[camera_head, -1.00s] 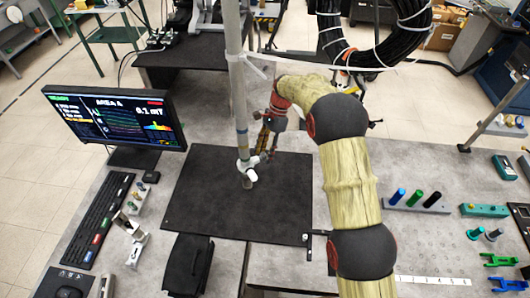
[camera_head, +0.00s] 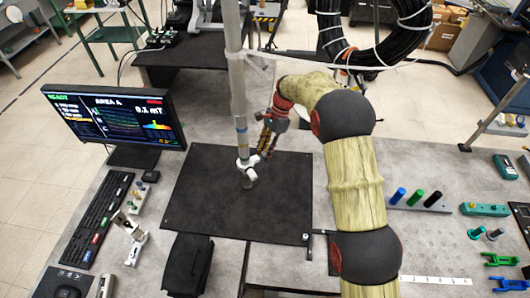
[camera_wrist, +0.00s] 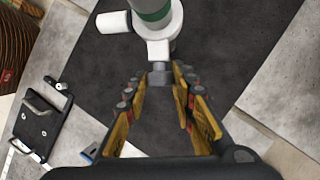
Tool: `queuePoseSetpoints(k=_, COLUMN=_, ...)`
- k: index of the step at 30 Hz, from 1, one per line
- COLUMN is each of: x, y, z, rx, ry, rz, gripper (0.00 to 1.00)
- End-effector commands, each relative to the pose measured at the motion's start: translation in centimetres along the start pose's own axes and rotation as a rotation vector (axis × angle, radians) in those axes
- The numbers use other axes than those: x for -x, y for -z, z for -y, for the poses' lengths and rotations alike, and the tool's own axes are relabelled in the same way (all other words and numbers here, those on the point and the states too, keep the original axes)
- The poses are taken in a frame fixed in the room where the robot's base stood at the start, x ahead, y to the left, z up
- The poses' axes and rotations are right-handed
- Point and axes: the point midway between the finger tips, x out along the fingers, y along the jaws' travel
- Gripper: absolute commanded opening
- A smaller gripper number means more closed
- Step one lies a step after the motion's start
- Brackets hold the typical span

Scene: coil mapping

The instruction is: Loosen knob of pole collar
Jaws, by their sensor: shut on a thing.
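The grey upright pole (camera_head: 237,85) stands over the black mat, with the white pole collar (camera_head: 247,166) around its lower part. In the wrist view the white collar (camera_wrist: 160,25) shows close up, below a green band on the pole. Its grey knob (camera_wrist: 160,77) points toward my gripper. My gripper (camera_wrist: 160,88) has its yellow-and-red fingers on both sides of this knob and is shut on it. In the head view my gripper (camera_head: 264,150) is just right of the collar, and the knob is too small to make out there.
The black mat (camera_head: 200,205) around the pole is mostly clear. A monitor (camera_head: 115,117) and keyboard (camera_head: 98,220) are at left, with a black case (camera_head: 188,265) in front. A rack of coloured cylinders (camera_head: 418,203) is at right. A white cable crosses behind the pole.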

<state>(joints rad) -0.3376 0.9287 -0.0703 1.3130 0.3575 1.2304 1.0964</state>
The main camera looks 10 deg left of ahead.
Motion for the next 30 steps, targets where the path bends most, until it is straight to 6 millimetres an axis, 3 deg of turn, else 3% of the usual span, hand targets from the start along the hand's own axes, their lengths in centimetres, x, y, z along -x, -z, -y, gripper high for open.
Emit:
queuePoseSetpoints(k=17, x=0.14, y=-0.06, z=-0.08, rx=0.029, ry=0.074, rz=-0.002, gripper=0.0)
queuePoseSetpoints(k=18, x=0.15, y=-0.06, z=-0.07, rx=0.029, ry=0.074, rz=-0.002, gripper=0.28)
queuePoseSetpoints(k=27, x=0.1, y=-0.03, z=-0.11, rx=0.028, ry=0.072, rz=-0.002, gripper=0.44)
queuePoseSetpoints(k=30, x=0.09, y=-0.03, z=-0.11, rx=0.028, ry=0.072, rz=-0.002, gripper=0.44)
